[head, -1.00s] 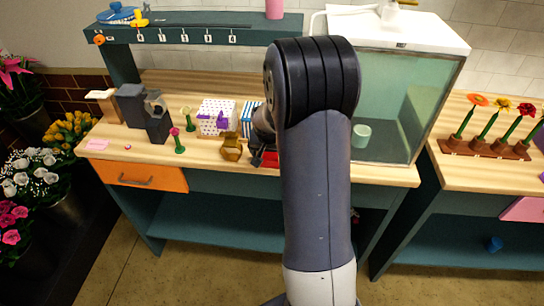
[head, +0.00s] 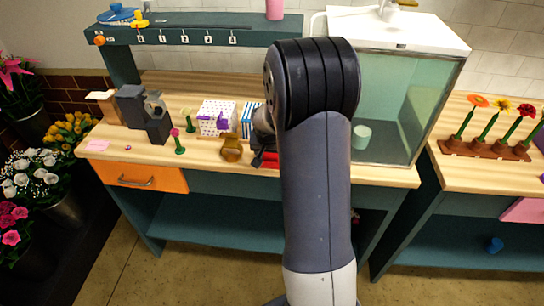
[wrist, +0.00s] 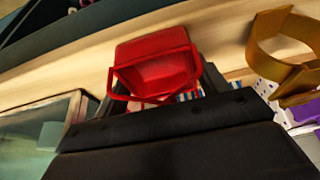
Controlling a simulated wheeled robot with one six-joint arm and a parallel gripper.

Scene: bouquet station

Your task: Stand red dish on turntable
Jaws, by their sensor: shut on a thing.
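The red dish (wrist: 157,62) is in my gripper (wrist: 160,92) in the wrist view, a square-looking red tray with a thin red handle loop. My gripper is shut on it; the exact contact is partly hidden by the dark gripper body. In the head view only a red sliver of the dish (head: 269,164) shows beside my arm, near the bench's front edge. My arm hides most of the gripper there. I cannot pick out the turntable for certain; a blue round thing (head: 117,15) sits on the raised shelf at the left.
An amber ring-shaped holder (head: 231,149) stands just left of the gripper. A white dotted box (head: 215,118), a blue-striped box (head: 248,120) and a pink flower (head: 178,141) are nearby. A glass tank (head: 400,110) stands right of my arm.

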